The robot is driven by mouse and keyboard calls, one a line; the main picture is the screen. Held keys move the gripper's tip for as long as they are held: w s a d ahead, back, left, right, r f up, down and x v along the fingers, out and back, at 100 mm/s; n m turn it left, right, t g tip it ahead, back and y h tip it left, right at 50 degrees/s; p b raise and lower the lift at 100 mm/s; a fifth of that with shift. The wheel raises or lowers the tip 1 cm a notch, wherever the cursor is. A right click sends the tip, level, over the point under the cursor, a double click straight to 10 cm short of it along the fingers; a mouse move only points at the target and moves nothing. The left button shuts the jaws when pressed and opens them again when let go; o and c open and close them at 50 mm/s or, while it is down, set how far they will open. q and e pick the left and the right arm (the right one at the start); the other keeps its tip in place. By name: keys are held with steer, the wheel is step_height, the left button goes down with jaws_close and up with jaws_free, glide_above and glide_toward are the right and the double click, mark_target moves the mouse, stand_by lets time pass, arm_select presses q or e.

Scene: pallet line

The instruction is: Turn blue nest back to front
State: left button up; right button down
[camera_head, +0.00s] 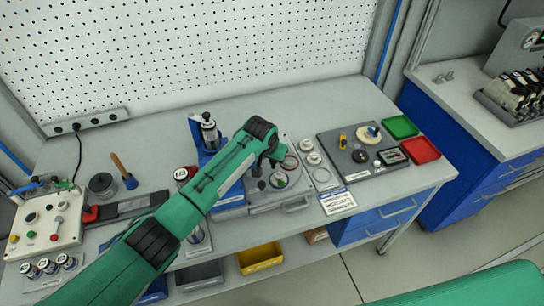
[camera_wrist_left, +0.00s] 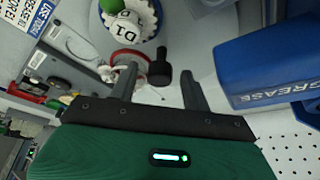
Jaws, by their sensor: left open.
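The blue nest (camera_wrist_left: 157,14) is a blue-edged, scalloped ring at the top of the left wrist view. A white piece marked D1 (camera_wrist_left: 128,27) with a green top sits in it. In the head view the blue nest (camera_head: 279,181) is small, on a grey plate beside my gripper. My left gripper (camera_wrist_left: 160,70) is open, its fingers apart; it also shows in the head view (camera_head: 264,168). A black knob (camera_wrist_left: 160,68) shows between its fingertips; I cannot tell whether they touch it. The red ring (camera_wrist_left: 131,57) is near the left finger. My right gripper is not in view.
A blue grease unit (camera_wrist_left: 270,65) stands close to the right finger in the wrist view. In the head view, a dark board (camera_head: 340,165) with small parts and green (camera_head: 400,127) and red (camera_head: 421,151) trays lie to the right. A pegboard (camera_head: 210,50) closes the back.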

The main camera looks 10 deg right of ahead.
arm_select(q)
steer(key=shift+r, duration=0.1)
steer(key=b+v, duration=0.3)
steer(key=v, duration=1)
steer(key=shift+s+r, duration=0.15)
steer(key=shift+r, duration=0.1)
steer(key=shift+a, duration=0.1)
